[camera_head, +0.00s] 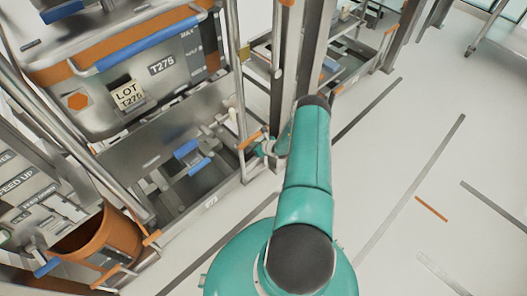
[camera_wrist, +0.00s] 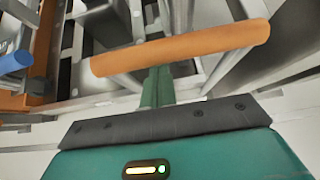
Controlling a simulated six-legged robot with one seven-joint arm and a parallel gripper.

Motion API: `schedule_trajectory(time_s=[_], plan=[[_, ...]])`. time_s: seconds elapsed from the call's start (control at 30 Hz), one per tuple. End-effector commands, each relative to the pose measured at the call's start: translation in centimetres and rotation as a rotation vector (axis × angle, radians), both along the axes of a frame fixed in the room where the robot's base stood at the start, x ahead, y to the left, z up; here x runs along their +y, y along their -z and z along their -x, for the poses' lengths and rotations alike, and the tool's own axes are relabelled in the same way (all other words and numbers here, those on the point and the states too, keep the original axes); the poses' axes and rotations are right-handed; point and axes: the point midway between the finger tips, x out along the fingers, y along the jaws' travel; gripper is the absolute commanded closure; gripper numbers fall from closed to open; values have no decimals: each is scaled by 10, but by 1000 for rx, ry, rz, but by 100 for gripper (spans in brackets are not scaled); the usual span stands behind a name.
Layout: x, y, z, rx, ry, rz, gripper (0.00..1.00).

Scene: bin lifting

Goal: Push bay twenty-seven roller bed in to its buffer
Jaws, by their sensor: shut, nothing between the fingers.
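An orange bar (camera_wrist: 180,50) crosses the wrist view on the metal frame of a bay. In the head view, an orange-tipped bar (camera_head: 250,140) shows at the right front of the lower bay, probably the same one. My gripper (camera_head: 266,148) is beside it, partly hidden by my arm. In the wrist view its narrow green fingers (camera_wrist: 157,86) are together, their tips hidden behind the bar. I cannot tell whether they touch it. The lower bay's bed (camera_head: 190,165), with blue and grey parts, sits under a steel bin. A small front label (camera_head: 211,202) is too small to read surely.
An orange bucket (camera_head: 95,240) stands at lower left. A metal post (camera_head: 310,50) rises behind my arm. The floor (camera_head: 400,190) to the right is clear, with flat strips.

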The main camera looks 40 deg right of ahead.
Motion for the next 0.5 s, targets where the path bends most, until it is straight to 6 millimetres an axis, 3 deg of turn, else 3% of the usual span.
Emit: schedule_trajectory(time_s=[0.03,0.1,0.5], plan=[[0,-15,-23,-43,-8,6,100],[0,-15,-30,-42,-7,7,100],[2,-9,-44,-27,-1,-1,100]])
